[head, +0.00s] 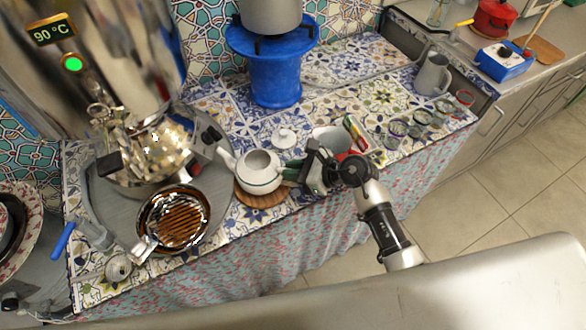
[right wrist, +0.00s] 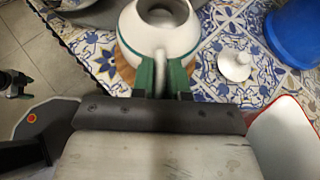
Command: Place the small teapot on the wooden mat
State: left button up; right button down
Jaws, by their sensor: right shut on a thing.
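The small white teapot (head: 259,183) with a green band is open at the top, its spout pointing left in the head view. It also shows in the right wrist view (right wrist: 150,42). My right gripper (head: 293,174) comes in from the right, and its green-padded fingers (right wrist: 165,78) are shut on the teapot's handle. The round wooden mat (head: 262,201) is directly under the teapot, mostly hidden by it; its edge shows in the right wrist view (right wrist: 122,66). I cannot tell whether the teapot touches the mat.
A white lid (head: 283,138) lies behind the teapot. The large metal samovar (head: 110,60) and a round strainer pan (head: 173,220) stand to the left. A blue stand (head: 275,75) is at the back. A grey pitcher (head: 433,75) and several glasses are at the right.

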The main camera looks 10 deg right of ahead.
jog(key=c, duration=1.6)
grip_release()
jog(key=shift+f, duration=0.2)
jog(key=o, duration=0.5)
jog(key=shift+r, duration=0.1)
jog(key=shift+r, duration=0.25)
jog(key=b+v, duration=0.1)
jog(key=v, duration=1.1)
jog(key=shift+f, duration=0.15)
